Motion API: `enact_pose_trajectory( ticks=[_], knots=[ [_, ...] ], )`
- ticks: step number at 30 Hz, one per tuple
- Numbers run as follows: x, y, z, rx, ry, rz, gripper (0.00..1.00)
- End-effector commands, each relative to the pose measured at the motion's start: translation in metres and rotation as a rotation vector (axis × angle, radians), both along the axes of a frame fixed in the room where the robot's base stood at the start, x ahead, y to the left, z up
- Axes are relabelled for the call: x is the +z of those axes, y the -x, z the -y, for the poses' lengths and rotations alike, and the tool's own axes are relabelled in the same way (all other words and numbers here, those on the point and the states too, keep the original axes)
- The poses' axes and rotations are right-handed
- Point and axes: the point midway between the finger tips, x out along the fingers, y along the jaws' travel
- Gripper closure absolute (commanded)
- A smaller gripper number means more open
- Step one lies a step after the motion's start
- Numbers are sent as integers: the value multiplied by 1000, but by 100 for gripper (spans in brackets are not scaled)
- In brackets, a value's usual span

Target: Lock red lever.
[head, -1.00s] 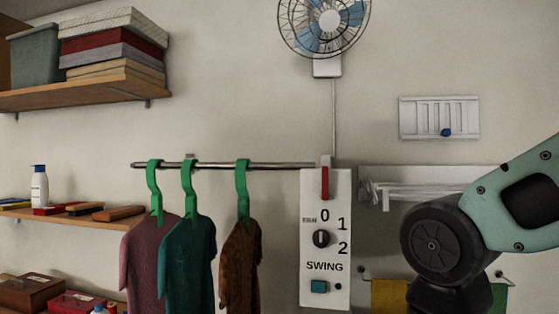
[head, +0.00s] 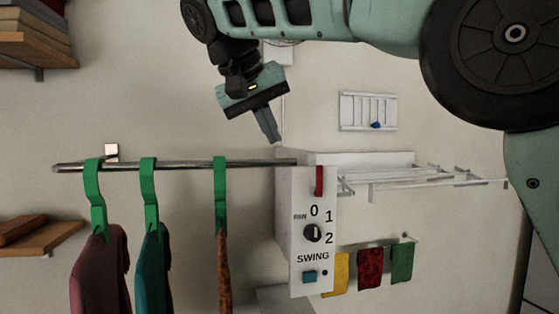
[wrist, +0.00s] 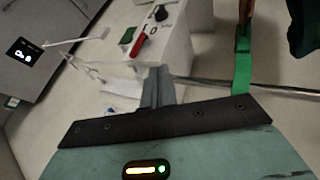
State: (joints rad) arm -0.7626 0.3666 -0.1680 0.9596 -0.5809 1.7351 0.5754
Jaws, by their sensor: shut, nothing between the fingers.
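The red lever (head: 319,181) is a small upright bar at the top of the front face of the white control box (head: 309,262). In the wrist view the red lever (wrist: 138,46) shows beyond the fingers, on the box (wrist: 172,48). My gripper (head: 276,139) is shut and empty. Its fingertips point down and to the right, above and left of the lever in the head view, apart from it. In the wrist view the shut fingers (wrist: 156,82) also show a gap to the lever.
A metal rail (head: 180,164) runs left from the box with green hangers (head: 150,195) and clothes. A white rack (head: 425,178) is to the right, above small cloths (head: 370,267). A white panel with a blue knob (head: 367,111) is on the wall.

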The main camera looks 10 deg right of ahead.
Motion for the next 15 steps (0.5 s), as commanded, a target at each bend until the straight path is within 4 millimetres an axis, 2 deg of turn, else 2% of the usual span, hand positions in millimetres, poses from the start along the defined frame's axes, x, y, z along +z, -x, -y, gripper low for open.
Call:
enact_pose_trajectory(
  ticks=[4, 15],
  knots=[
    [7, 0, 1, -20, 5, 15, 100],
    [4, -1, 3, -20, 5, 13, 100]
  ],
)
